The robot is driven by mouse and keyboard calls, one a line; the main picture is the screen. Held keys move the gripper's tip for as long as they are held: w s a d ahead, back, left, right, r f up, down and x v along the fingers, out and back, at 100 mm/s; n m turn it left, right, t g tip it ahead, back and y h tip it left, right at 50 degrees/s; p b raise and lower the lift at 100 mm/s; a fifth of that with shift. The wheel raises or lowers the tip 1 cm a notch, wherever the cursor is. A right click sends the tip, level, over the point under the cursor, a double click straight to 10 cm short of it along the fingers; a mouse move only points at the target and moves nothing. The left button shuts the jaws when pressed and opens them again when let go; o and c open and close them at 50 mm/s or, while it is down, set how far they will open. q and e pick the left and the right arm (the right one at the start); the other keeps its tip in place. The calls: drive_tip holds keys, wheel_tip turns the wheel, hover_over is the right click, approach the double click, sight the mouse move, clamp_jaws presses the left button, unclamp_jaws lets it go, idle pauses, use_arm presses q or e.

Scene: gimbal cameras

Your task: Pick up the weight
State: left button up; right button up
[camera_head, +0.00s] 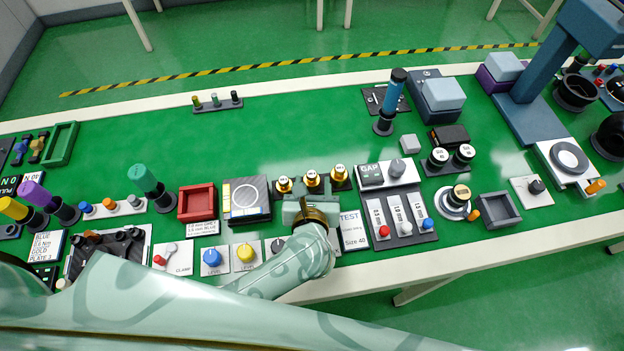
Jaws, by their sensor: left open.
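Several gold knobbed pieces with pale labelled tops, which look like weights, stand in a row on dark bases at the middle of the green bench: a left one (283,184), a middle one (311,179) and a right one (340,173). My left gripper (308,198) is open, just on the near side of this row, closest to the middle piece. My wrist and hand hide the space between its fingers, and I cannot tell if it touches a piece. My right gripper is not in view.
A dark-framed plate with a white ring (246,195) and a red tray (197,203) lie to the left. A TEST card (353,231) and a slider panel (400,218) stand close on the right. Open green bench (300,120) lies behind the row.

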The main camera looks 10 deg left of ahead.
sight(312, 172)
use_arm(q)
drive_tip(key=b+x, duration=0.1)
drive_tip(key=x, duration=0.4)
drive_tip(key=shift+w+a+f, duration=0.15)
drive_tip(key=shift+w+a, duration=0.05)
drive_tip(key=shift+w, duration=0.15)
drive_tip(key=shift+s, duration=0.15)
clamp_jaws()
